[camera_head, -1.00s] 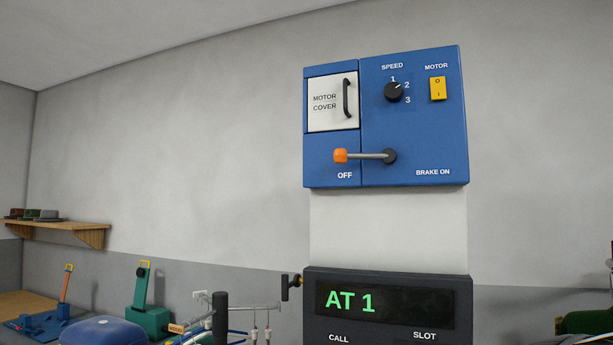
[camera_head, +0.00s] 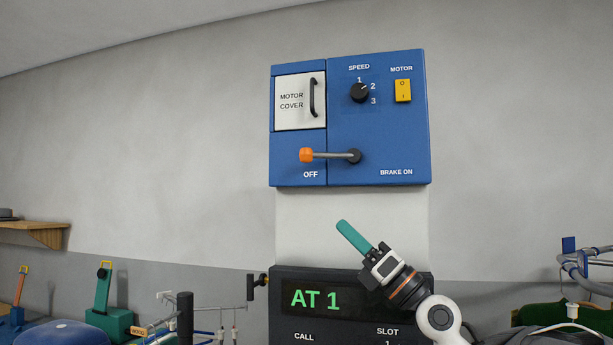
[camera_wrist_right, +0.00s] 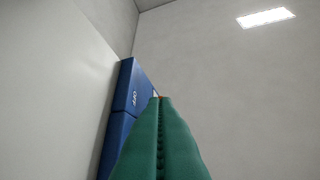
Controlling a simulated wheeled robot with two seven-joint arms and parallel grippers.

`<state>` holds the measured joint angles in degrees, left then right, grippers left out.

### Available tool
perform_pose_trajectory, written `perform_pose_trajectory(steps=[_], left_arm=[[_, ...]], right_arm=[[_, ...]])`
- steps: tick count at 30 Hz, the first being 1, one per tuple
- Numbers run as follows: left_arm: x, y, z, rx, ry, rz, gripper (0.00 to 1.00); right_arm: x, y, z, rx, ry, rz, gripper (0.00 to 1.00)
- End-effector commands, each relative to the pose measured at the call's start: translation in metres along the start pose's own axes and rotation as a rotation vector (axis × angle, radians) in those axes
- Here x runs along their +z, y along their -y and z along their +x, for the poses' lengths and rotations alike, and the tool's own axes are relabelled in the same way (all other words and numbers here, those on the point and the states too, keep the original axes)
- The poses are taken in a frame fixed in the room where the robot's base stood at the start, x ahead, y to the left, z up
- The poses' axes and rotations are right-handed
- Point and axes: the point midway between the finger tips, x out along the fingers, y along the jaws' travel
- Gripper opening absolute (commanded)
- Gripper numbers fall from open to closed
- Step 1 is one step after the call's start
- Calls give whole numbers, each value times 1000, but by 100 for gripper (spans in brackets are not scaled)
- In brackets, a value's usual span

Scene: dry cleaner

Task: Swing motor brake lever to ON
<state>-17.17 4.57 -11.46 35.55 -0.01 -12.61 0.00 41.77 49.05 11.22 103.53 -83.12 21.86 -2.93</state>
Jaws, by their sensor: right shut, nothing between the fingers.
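The motor brake lever (camera_head: 330,155) is a grey rod with an orange knob (camera_head: 306,155). It lies level, pointing left from its dark pivot, with the knob above the OFF label. BRAKE ON is printed at the panel's lower right. My right gripper (camera_head: 341,225) has green fingers, shut and empty, below the blue panel (camera_head: 378,130) and pointing up and left. It is apart from the lever. In the right wrist view the shut fingers (camera_wrist_right: 160,100) cover most of the panel, and a bit of orange shows at their tips. My left gripper is not in view.
The panel also carries a white motor cover (camera_head: 290,110) with a black handle, a speed dial (camera_head: 359,92) and a yellow motor switch (camera_head: 403,90). A dark display (camera_head: 300,299) reading AT 1 is below, partly behind my right arm. The wall around the panel is clear.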

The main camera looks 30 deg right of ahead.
Motion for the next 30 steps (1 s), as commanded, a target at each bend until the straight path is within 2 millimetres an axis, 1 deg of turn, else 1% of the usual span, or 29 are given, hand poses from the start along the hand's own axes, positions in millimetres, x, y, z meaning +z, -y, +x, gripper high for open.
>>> perform_pose_trajectory(steps=[1, 3, 12, 16, 20, 30], left_arm=[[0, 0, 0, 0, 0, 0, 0], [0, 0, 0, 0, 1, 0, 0], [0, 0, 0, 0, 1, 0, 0], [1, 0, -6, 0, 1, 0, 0], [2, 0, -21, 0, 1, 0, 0], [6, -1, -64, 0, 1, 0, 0]], right_arm=[[-5, 2, 1, 1, 6, -22, 0], [-8, 2, 1, 3, 11, -38, 0], [-8, 2, 2, 3, 12, -39, 0], [-10, 3, 9, 2, 10, -37, 0], [-12, 4, 29, 1, 9, -35, 0], [-11, 4, 103, 1, 9, -31, 0]])
